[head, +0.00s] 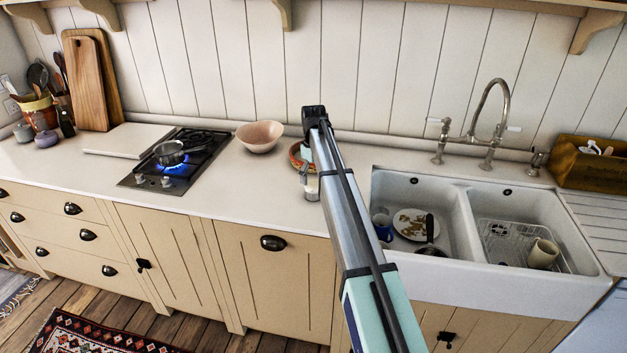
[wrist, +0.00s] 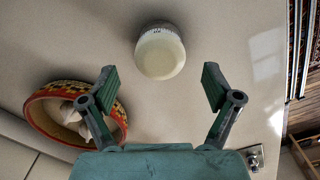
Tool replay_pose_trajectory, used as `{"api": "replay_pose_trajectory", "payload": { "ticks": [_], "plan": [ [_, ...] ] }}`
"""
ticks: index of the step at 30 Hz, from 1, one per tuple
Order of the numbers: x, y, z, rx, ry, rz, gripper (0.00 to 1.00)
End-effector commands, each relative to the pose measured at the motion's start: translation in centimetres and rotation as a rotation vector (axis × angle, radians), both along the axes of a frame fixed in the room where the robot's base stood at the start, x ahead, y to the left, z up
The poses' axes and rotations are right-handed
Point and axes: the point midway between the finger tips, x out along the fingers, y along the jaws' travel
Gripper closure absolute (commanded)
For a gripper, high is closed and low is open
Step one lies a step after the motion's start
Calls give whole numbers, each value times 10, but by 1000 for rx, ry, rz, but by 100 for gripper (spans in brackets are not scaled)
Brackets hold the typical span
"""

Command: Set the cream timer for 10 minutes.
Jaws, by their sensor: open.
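The cream timer (wrist: 160,54) stands on the pale worktop in the wrist view, a rounded cream body with a darker grey band and small dark marks at its upper edge. My gripper (wrist: 159,80) is open, with one finger on each side of the picture and the timer just beyond the fingertips, between their lines. Nothing is between the fingers. In the head view, my arm hides much of this spot; a small pale object (head: 312,190) shows beside it, probably the timer. The dial setting cannot be read.
A red and yellow patterned bowl (wrist: 72,112) with pale contents sits close to the left finger. A double sink (head: 460,275) is right.

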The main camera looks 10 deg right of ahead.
Motion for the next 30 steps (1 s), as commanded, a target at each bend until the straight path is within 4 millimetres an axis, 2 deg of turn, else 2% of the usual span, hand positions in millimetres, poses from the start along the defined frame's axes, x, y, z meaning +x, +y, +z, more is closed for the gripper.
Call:
{"api": "replay_pose_trajectory", "payload": {
  "ticks": [7, 19, 23, 24, 30],
  "plan": [
    [-1, 0, -27, 0, 1, 0, 11],
    [0, 0, -33, 0, 0, 0, 11],
    [0, 0, -33, 0, 0, 0, 57],
    [0, 0, -33, 0, 0, 0, 71],
    [0, 0, -34, -1, 1, -11, 72]
  ]
}}
